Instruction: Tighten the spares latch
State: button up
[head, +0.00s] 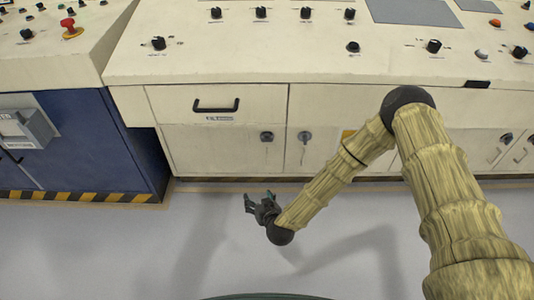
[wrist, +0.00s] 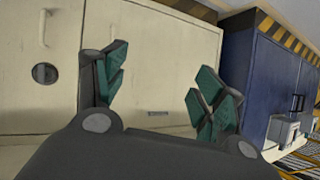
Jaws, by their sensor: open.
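My gripper (head: 259,199) is open and empty above the floor, in front of the cream cabinet's lower part. In the wrist view, its green-padded fingers (wrist: 163,78) are spread apart with cabinet panel behind them. Two round latches are on the lower doors in the head view: a dark left latch (head: 267,136) and a right latch (head: 304,137). Both are above the gripper in the picture and apart from it. A dark round fitting (wrist: 45,74) shows left of the fingers in the wrist view. I cannot read which latch is the spares one.
A drawer with a black handle (head: 216,106) is above the lower doors. A blue cabinet (head: 85,140) with a grey box (head: 28,128) stands to the left. The control desk (head: 280,60) overhangs the cabinet fronts. Grey floor (head: 130,245) is clear on the left.

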jog(key=w+m+t+h+b, duration=0.15)
jog(key=w+t+b, duration=0.35)
jog(key=w, duration=0.6)
jog(key=t+h+b, duration=0.2)
jog(key=h+b, duration=0.1)
jog(key=b, duration=0.2)
send_near(267, 139)
jog(key=shift+m, duration=0.45)
jog(key=w+b, duration=0.1)
jog(key=w, duration=0.3)
jog(key=w+b, duration=0.2)
jog(key=w, duration=0.2)
jog(key=shift+w+a+f, duration=0.1)
jog(key=shift+w+f, duration=0.15)
jog(key=shift+w, duration=0.05)
jog(key=c, duration=1)
